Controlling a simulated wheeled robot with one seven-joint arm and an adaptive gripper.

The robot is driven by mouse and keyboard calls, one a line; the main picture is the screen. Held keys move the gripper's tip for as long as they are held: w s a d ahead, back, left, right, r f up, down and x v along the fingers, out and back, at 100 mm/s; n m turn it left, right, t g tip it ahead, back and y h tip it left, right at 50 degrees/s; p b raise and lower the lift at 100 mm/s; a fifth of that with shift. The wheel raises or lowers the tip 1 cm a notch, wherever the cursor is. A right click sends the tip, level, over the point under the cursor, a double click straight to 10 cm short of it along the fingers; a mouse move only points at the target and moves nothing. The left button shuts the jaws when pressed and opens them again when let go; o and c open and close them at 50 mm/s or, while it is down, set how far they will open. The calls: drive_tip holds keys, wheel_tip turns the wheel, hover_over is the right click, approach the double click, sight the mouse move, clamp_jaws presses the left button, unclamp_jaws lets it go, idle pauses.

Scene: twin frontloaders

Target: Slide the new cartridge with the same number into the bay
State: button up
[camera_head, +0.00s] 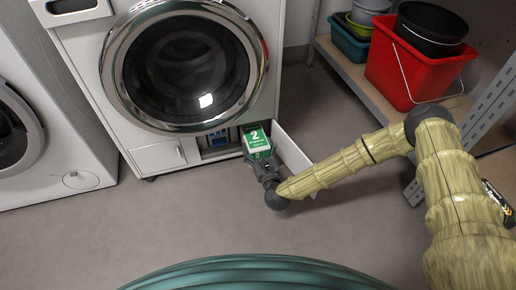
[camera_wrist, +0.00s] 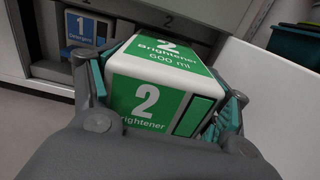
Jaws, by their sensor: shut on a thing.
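My gripper (camera_head: 262,166) is shut on a green and white cartridge (camera_head: 257,142) marked 2. In the wrist view the cartridge (camera_wrist: 155,90) reads "2 Brightener 600 ml" and sits between the two fingers (camera_wrist: 165,105). It is at the mouth of the low opening in the washer's front. How far it reaches into the bay is hidden behind it. The bay's frame carries a 2 (camera_wrist: 168,20). To its left, a blue and white cartridge (camera_wrist: 88,28) marked 1 sits in the neighbouring bay; it also shows in the head view (camera_head: 219,137).
An open white flap (camera_head: 291,150) stands out just right of the cartridge. The washer (camera_head: 190,65) rises above, and another machine (camera_head: 40,130) is at the left. A shelf with a red bucket (camera_head: 405,70) is at the right. The floor in front is clear.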

sight(260, 156)
drive_tip(key=shift+b+x, duration=1.8)
drive_tip(key=shift+x, duration=2.4)
idle(0.9)
drive_tip(key=shift+f, duration=0.1)
drive_tip(key=o, duration=1.2)
drive_tip(key=shift+o, duration=0.2)
drive_tip(key=shift+s+f, duration=0.1)
drive_tip(key=shift+f, duration=0.05)
drive_tip(key=shift+s+d, duration=0.1)
drive_tip(key=shift+s, duration=0.05)
drive_tip(key=v, duration=1.1)
drive_tip(key=shift+s+d, duration=0.1)
drive_tip(key=shift+s, duration=0.15)
